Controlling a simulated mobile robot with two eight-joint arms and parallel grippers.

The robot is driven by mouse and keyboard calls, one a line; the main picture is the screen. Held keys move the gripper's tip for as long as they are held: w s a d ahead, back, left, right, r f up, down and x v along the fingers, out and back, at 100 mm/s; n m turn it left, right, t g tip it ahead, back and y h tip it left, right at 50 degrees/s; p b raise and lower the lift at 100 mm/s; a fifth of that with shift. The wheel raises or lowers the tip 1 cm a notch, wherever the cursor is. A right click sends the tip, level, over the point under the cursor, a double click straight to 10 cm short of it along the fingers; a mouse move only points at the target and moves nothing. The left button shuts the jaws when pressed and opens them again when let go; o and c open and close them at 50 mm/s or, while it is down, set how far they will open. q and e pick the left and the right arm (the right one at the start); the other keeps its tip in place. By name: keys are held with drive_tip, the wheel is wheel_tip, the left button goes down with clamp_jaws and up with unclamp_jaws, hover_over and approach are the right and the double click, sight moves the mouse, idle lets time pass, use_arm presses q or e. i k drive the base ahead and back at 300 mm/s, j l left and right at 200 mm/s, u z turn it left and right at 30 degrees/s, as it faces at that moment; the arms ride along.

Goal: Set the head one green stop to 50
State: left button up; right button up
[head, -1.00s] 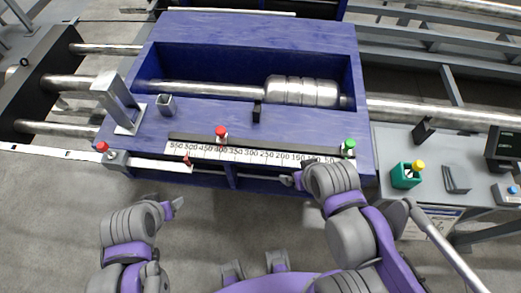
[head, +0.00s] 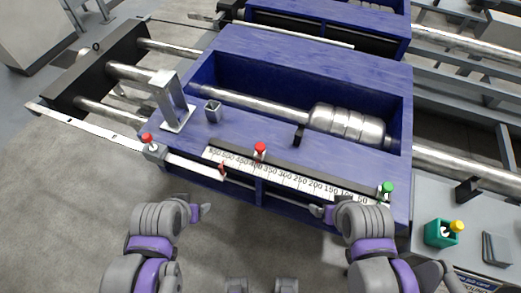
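The green stop (head: 387,187) sits at the right end of the white number scale (head: 290,180) on the blue machine head, close to the low numbers near 50. My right gripper (head: 318,211) is just in front of the scale, left of the green stop and apart from it; its fingers are small and partly hidden by my wrist. My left gripper (head: 203,208) is over the floor in front of the blue head, empty, with its fingers too small to judge.
A red stop (head: 260,149) stands on the scale near its middle, and another red knob (head: 147,139) is on the left bar (head: 195,167). A silver cylinder (head: 345,123) lies in the blue trough. A teal box with a yellow knob (head: 441,233) is on the right grey table.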

sight(382, 191)
drive_tip(key=z, duration=1.65)
